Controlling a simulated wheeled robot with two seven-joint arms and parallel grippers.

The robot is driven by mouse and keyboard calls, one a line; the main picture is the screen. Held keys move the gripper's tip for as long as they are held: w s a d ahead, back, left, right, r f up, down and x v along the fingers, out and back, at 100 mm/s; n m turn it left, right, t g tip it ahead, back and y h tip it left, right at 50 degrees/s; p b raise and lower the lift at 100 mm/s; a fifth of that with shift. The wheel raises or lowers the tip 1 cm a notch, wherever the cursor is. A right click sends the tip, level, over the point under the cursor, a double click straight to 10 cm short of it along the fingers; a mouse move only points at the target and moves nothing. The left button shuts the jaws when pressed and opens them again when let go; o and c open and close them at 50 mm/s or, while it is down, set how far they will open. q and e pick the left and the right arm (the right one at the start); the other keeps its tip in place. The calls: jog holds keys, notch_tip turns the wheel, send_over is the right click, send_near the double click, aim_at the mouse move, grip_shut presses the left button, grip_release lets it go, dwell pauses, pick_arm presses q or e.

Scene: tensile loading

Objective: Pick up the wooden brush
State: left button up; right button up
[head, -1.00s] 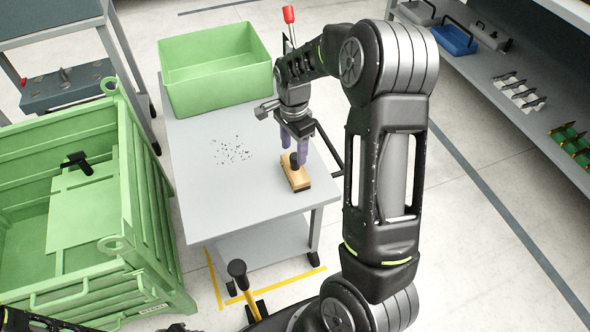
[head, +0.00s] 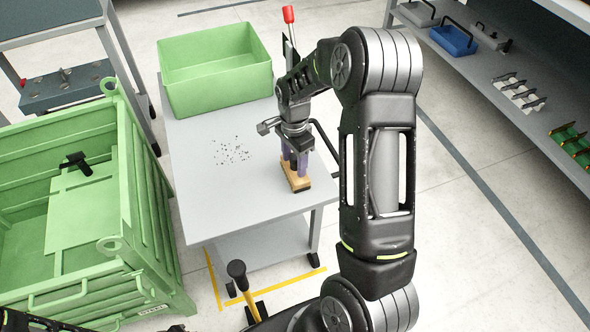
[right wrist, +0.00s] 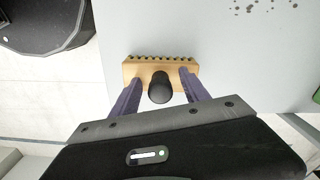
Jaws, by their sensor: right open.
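The wooden brush (head: 294,174) lies on the grey table (head: 225,195) near its front right edge, a light wooden block with a dark knob handle. My right gripper (head: 295,166) is over it, its two purple fingers pointing down. In the right wrist view the brush (right wrist: 128,68) lies crosswise, and the black knob (right wrist: 160,88) stands between the open fingers of the gripper (right wrist: 157,78), with a gap on both sides. My left gripper cannot be made out in the head view.
A green bin (head: 215,70) stands at the back of the table. Dark crumbs (head: 233,152) lie scattered left of the brush. A large green crate (head: 75,200) stands left of the table. A shelf with trays (head: 453,40) is on the right.

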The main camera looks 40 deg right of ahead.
jog(key=shift+c, duration=0.4)
grip_shut()
dwell(0.5)
